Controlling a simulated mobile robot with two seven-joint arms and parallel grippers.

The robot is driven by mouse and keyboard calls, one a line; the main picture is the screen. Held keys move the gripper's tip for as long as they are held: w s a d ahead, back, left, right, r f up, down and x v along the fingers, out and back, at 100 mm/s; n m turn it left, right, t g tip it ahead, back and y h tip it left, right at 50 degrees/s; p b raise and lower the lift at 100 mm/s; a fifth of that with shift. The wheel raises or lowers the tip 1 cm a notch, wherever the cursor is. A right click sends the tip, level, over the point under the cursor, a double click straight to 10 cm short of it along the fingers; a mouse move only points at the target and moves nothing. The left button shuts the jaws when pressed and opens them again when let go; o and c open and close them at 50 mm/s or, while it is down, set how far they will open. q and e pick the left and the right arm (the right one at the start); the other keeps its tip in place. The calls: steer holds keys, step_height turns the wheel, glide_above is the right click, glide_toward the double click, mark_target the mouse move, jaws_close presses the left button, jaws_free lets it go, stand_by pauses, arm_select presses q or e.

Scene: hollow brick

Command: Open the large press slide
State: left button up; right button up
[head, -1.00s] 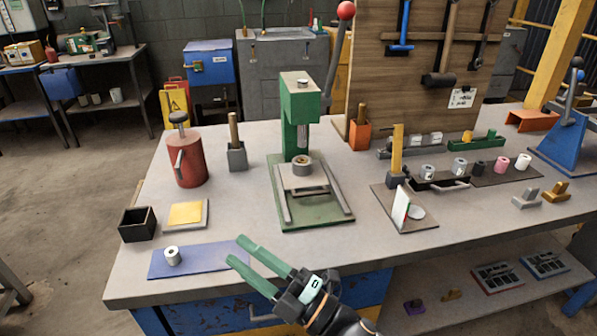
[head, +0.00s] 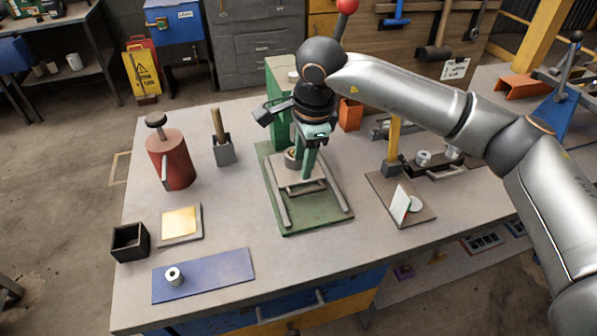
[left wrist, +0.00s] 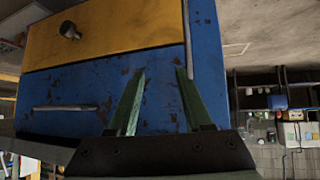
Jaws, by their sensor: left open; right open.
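The large press (head: 279,95) has a green column on a green base plate (head: 320,218). Its grey slide (head: 283,170) lies between two rails, with a round cup (head: 292,155) on it and a bar handle (head: 307,187) at the front. My right gripper (head: 305,168) is open and points down over the slide, just behind the handle. Contact cannot be told. My right arm hides most of the press head and part of the column. My left gripper (left wrist: 159,73) is open and empty in the left wrist view, facing the blue cabinet front.
A red canister (head: 171,160), a block with a wooden handle (head: 222,145) and a black box (head: 130,242) stand left. A blue mat (head: 215,272) with a white roll (head: 174,276) lies at the front. A smaller fixture (head: 400,200) stands right of the press.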

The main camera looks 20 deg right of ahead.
mark_target(303, 192)
steer(key=shift+h, duration=0.3)
steer(key=w+f, duration=0.1)
steer(key=f, duration=0.2)
steer(key=w+f+p, duration=0.1)
steer(key=f, duration=0.3)
steer(key=w+d+f, duration=0.1)
steer(key=f, duration=0.3)
steer(key=shift+f, duration=0.25)
steer(key=shift+c, duration=0.3)
jaws_close()
stand_by(0.5)
